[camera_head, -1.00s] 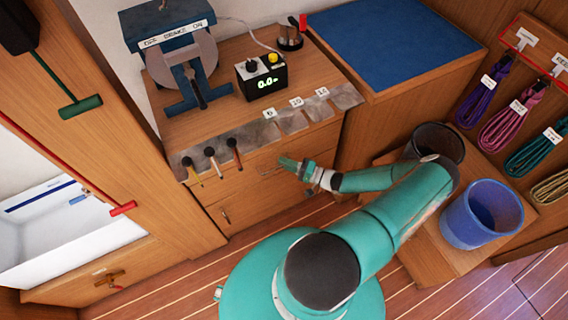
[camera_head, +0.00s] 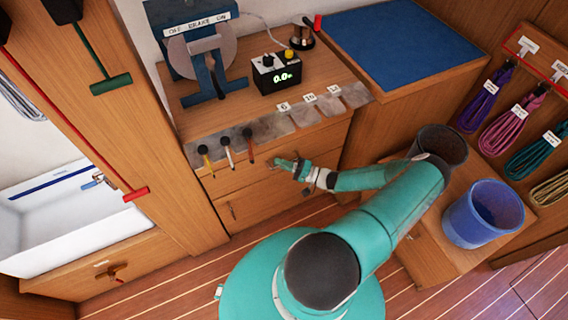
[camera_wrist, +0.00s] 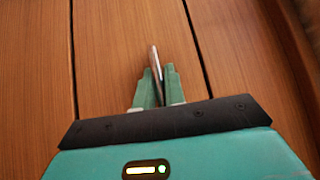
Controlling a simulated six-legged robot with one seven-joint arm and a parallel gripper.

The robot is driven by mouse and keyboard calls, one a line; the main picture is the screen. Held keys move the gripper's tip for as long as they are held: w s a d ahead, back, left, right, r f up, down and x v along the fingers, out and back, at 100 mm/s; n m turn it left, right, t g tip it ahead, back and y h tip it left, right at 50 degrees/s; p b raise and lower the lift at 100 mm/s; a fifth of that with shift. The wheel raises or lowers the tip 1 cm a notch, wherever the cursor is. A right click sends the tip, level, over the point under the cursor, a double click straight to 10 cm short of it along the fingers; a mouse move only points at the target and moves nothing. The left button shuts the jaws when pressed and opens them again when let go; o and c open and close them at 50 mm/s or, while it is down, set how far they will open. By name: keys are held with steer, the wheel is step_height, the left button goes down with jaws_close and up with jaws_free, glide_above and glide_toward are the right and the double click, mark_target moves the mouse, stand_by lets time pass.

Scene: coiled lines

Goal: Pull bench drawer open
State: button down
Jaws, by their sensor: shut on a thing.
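The wooden bench (camera_head: 215,112) stands at upper centre in the head view, with its drawer front (camera_head: 240,178) under the metal strip on the top's front edge. My gripper (camera_head: 275,163) is at this drawer front. In the wrist view my gripper (camera_wrist: 157,88) is shut on the thin metal drawer handle (camera_wrist: 154,60), which stands between its two green fingers. The wood panel (camera_wrist: 130,40) behind the handle has dark gaps on both sides. The drawer looks flush or nearly so; any small opening cannot be told.
Several levers (camera_head: 227,148) stick out at the bench's front left. A brake machine (camera_head: 200,50) and a display box (camera_head: 277,72) stand on top. A dark bin (camera_head: 440,145) and a blue bin (camera_head: 483,214) stand right of my arm. Coiled lines (camera_head: 513,120) hang at right.

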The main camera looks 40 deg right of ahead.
steer(key=shift+s+d+f+h, duration=0.1)
steer(key=shift+s+d+h, duration=0.15)
steer(key=shift+d, duration=0.35)
steer(key=shift+s+d, duration=0.2)
steer(key=shift+d, duration=0.15)
steer(key=shift+a, duration=0.2)
steer(key=shift+s+a, duration=0.1)
steer(key=shift+s, duration=0.05)
steer(key=s+a, duration=0.4)
steer(key=s, duration=0.9)
steer(key=s+a, duration=0.4)
steer(key=s, duration=1)
steer(key=shift+s+a, duration=0.15)
steer(key=shift+a, duration=0.2)
steer(key=shift+f, duration=0.1)
steer(key=c, duration=1.5)
jaws_free()
